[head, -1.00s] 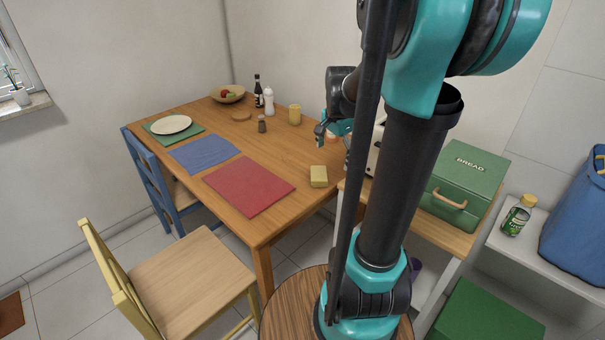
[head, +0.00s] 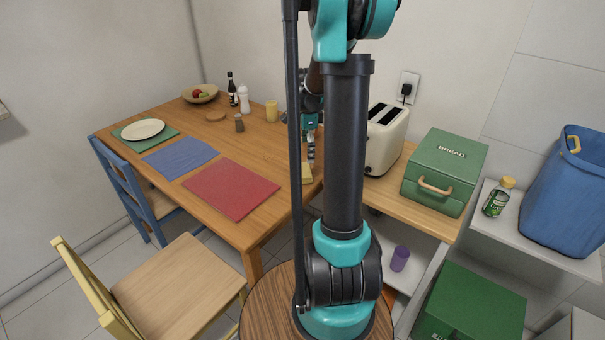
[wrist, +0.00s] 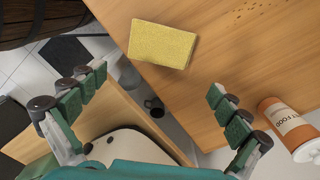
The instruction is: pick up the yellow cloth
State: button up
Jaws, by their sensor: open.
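The yellow cloth (wrist: 162,45) is a small, thick rectangular pad, lying flat on the wooden table (wrist: 225,65) close to its edge. In the head view the cloth (head: 307,173) shows only partly, behind my arm. My gripper (wrist: 158,82) is open and empty, with its fingers spread to the left and right below the cloth in the wrist view. It is apart from the cloth. In the head view my gripper (head: 311,150) hangs just above the cloth, partly hidden by my arm.
A cream toaster (head: 386,138) and green bread box (head: 440,180) stand right of the table. A red placemat (head: 232,189) lies left of the cloth. A yellow chair (head: 175,285) stands in front.

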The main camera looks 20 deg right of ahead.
aim_at(306, 169)
jog(key=shift+a+f, duration=0.15)
jog(key=shift+f, duration=1.65)
jog(key=shift+a+f, duration=0.1)
jog(key=shift+f, duration=1.7)
jog(key=c, duration=1)
jog(key=shift+o, duration=0.2)
jog(key=shift+r, duration=0.15)
notch_tip(306, 169, up, 20)
